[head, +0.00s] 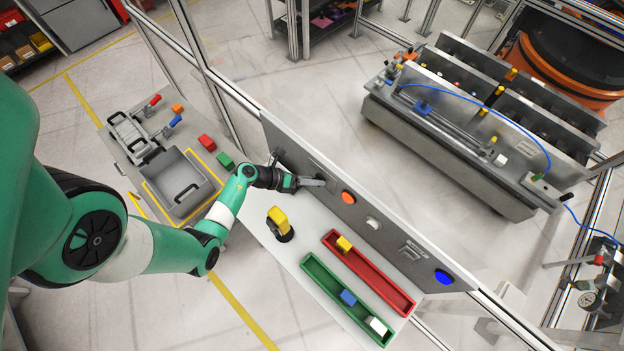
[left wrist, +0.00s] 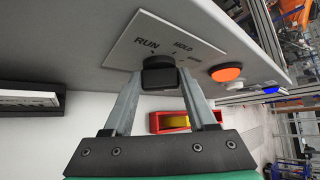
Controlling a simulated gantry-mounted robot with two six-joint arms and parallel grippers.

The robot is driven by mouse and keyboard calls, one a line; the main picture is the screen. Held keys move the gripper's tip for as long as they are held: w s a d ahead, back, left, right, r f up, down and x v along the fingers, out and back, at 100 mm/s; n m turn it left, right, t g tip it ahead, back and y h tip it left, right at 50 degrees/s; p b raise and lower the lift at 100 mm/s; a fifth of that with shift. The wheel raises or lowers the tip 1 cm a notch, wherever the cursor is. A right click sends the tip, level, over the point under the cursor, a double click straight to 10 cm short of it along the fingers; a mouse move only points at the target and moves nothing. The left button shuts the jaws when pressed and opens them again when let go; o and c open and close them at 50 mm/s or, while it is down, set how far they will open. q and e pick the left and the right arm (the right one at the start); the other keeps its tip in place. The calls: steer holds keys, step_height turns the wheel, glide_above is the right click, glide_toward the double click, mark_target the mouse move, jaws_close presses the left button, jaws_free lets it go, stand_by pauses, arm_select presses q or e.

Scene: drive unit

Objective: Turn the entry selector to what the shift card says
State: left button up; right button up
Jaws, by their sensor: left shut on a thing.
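The entry selector is a black knob (left wrist: 159,77) on a pale plate (left wrist: 120,48) on the grey panel (head: 408,237). The plate reads RUN at left and HOLD at upper middle; a third label at right is too small to read. My left gripper (head: 312,182) is at the panel, and in the left wrist view (left wrist: 160,82) its fingers are shut on the knob from both sides. I cannot tell which label the knob points to. A black-framed white card (left wrist: 30,98), perhaps the shift card, shows at left in the left wrist view; its text is unreadable. My right gripper is out of view.
The panel also carries an orange button (head: 348,197), a pale fitting (head: 373,223) and a blue button (head: 444,277). Below are a red tray (head: 388,288), a green tray (head: 330,291) and a yellow-topped device (head: 279,220). A grey bin (head: 205,190) stands left.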

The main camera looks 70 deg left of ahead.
arm_select(q)
steer(key=shift+f, duration=0.1)
steer(key=shift+a+f+n+t+h+b, duration=0.2)
steer(key=shift+n+t+h+b, duration=0.4)
steer(key=shift+b, duration=0.5)
steer(key=n+t+h+b, duration=0.1)
steer(key=b, duration=0.2)
steer(key=f+n+t+h+b, duration=0.1)
steer(key=n+t+b, duration=0.1)
steer(key=b, duration=0.1)
steer(key=shift+s+h+b, duration=0.15)
steer(key=shift+h+b, duration=0.25)
steer(key=shift+r+n+t+b, duration=0.2)
steer(key=shift+n+t+b, duration=0.55)
steer(key=shift+b, duration=0.35)
steer(key=o, duration=1.4)
steer(key=shift+c, duration=0.2)
